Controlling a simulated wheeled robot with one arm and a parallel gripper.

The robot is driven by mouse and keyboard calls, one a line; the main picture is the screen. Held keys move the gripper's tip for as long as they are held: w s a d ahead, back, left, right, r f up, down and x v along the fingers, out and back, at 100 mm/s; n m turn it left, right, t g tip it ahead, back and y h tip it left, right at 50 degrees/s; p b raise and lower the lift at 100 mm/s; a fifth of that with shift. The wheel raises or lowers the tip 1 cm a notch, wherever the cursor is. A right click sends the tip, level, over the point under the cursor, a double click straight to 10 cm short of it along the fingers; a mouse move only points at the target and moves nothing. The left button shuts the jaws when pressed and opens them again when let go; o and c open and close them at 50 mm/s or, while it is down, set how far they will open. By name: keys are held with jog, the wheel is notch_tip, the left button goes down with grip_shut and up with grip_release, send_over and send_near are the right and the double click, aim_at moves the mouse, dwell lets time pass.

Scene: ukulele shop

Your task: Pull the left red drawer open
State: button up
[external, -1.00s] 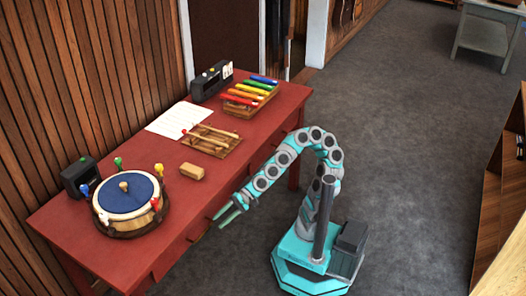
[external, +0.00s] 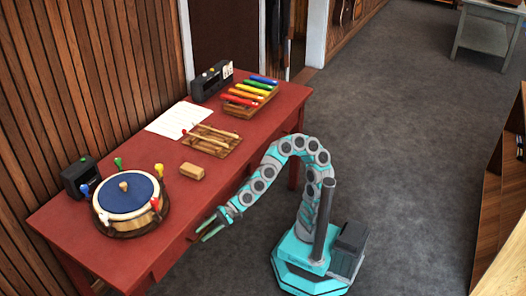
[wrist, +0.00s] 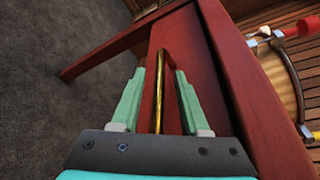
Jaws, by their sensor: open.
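The red table (external: 95,240) runs along the wooden wall, with its drawer side facing me. In the wrist view a red drawer front (wrist: 186,42) fills the middle, with a thin upright brass handle (wrist: 159,95) on it. My gripper (wrist: 161,80) is open, its two green fingers on either side of the handle. I cannot tell whether the fingers touch the handle or the drawer front. In the external view my gripper (external: 199,232) is low beside the table's front edge, and the drawer front is mostly hidden below the tabletop. The drawer appears closed.
On the tabletop are a drum with a blue top (external: 128,193), a small wooden block (external: 192,171), a wooden tray with sticks (external: 215,148), a paper sheet (external: 172,122) and a colourful xylophone (external: 247,96). Grey floor (external: 410,130) is open behind my base.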

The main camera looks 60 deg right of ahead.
grip_shut()
dwell(0.4)
dwell(1.1)
